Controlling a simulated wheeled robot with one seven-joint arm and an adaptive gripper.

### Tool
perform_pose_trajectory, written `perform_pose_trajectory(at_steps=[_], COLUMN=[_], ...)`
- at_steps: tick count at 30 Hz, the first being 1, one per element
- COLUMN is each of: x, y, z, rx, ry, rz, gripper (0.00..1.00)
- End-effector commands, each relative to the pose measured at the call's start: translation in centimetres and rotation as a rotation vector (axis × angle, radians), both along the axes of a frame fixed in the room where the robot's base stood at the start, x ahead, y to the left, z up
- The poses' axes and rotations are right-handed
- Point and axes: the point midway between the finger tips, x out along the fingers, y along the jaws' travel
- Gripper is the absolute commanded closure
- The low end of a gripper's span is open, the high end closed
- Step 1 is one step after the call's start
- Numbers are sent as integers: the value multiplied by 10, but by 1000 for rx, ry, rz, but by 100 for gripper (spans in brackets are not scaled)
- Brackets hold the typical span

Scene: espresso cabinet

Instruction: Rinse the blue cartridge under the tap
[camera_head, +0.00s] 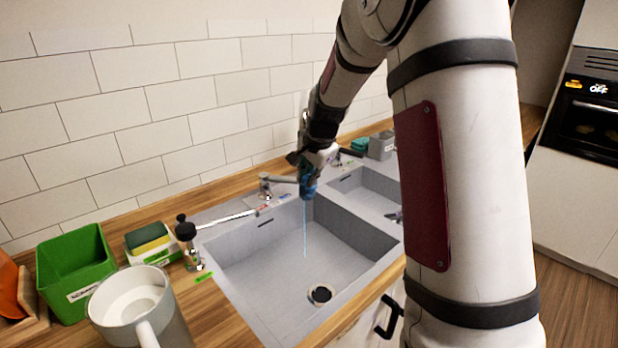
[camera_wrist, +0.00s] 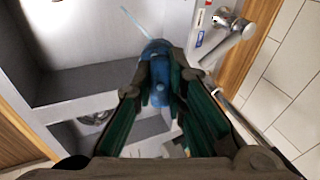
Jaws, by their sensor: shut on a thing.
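My gripper (camera_head: 314,166) is shut on the blue cartridge (camera_head: 308,188) and holds it above the left sink basin (camera_head: 270,250). In the wrist view the cartridge (camera_wrist: 158,78) shows between the two fingers (camera_wrist: 160,62), which hide parts of it. The metal tap (camera_head: 266,186) stands behind the basin, its spout reaching toward the cartridge. A thin light-blue stream (camera_head: 305,235) runs down from around the cartridge into the basin. Whether the water touches the cartridge I cannot tell for sure. The tap (camera_wrist: 232,25) also shows in the wrist view, to the right of the cartridge.
A second basin (camera_head: 372,190) lies to the right. A green bin (camera_head: 75,272), a sponge holder (camera_head: 150,243), a black-topped dispenser (camera_head: 188,240) and a grey-white mug (camera_head: 140,308) stand left of the sink. The tiled wall is close behind the tap.

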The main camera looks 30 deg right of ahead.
Motion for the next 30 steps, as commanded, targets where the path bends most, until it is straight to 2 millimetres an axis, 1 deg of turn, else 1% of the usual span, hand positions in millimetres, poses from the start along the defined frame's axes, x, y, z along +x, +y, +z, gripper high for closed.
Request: perform_pose_trajectory(at_steps=[11,22,30], x=[0,-5,-5], y=[-1,-11,-11], z=[0,0,0], rx=[-1,0,0], ry=[-1,0,-1], rz=[0,-1,0], gripper=[100,100,100])
